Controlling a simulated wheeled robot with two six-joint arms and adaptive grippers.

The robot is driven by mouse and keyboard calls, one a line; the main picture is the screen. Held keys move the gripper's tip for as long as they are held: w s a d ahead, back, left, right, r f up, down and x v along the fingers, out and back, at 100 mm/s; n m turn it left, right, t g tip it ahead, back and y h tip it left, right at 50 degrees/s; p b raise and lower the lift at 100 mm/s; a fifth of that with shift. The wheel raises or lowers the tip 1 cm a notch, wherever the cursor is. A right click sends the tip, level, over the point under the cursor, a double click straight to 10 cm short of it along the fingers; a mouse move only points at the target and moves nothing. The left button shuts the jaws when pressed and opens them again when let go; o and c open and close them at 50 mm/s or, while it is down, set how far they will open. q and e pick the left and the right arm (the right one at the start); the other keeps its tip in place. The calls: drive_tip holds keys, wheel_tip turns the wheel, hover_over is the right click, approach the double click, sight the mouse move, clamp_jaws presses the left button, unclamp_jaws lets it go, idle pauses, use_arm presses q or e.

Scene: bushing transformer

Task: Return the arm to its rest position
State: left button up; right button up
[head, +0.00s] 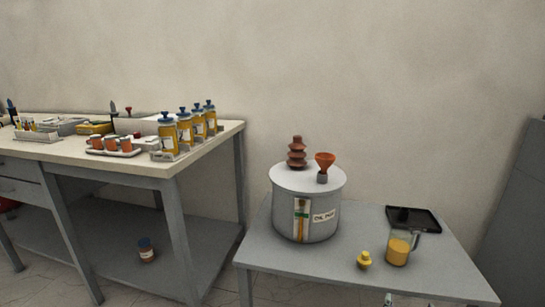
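Neither of my grippers nor my arms can be made out in the head view. A grey cylindrical transformer tank (287,228) stands on the small grey table (295,264). A brown ribbed bushing (297,153) stands on its lid. An orange funnel (325,163) sits upright in a grey neck on the lid, right of the bushing. A jug of yellow liquid (397,251) and a small yellow cap-like piece (364,260) are on the table, right of the tank.
A black tray (430,219) lies at the table's back right. A workbench (140,173) at left carries several blue-topped bottles (184,131) and orange cups (111,145). A gap separates bench and table. A small pale piece (388,299) at the bottom edge is unclear.

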drive_tip(key=s+a+f+m+g+y, duration=0.1)
drive_tip(key=s+f+m+g, duration=0.35)
drive_tip(key=f+m, duration=0.4)
drive_tip(key=s+a+f+m+g, duration=0.1)
drive_tip(key=s+f+m+g, duration=0.4)
drive_tip(key=m, duration=0.6)
drive_tip(key=s+a+f+m+g+y, duration=0.4)
drive_tip(key=s+a+f+m+y, duration=0.2)
drive_tip(key=s+a+m, duration=0.65)
use_arm(q)
drive_tip(key=s+a+f+g+y+p, duration=0.1)
drive_tip(key=s+a+p, duration=0.2)
drive_tip(key=s+p, duration=0.6)
drive_tip(key=s+a+f+g+p, duration=0.1)
drive_tip(key=s+a+p, duration=0.3)
drive_tip(key=p, duration=1.7)
drive_tip(key=s, duration=0.5)
drive_tip(key=shift+a+f+y+p, duration=0.15)
drive_tip(key=shift+f+y+p, duration=0.05)
drive_tip(key=shift+y+p, duration=0.2)
use_arm(e)
drive_tip(key=s+d+f+g, duration=0.1)
drive_tip(key=s+d, duration=0.2)
drive_tip(key=s, duration=0.5)
drive_tip(key=s+d+f+g+h, duration=0.1)
drive_tip(key=s+d, duration=0.3)
drive_tip(key=s, duration=0.5)
drive_tip(key=shift+s+d+f+n, duration=0.2)
drive_tip(key=shift+s+f+n, duration=0.1)
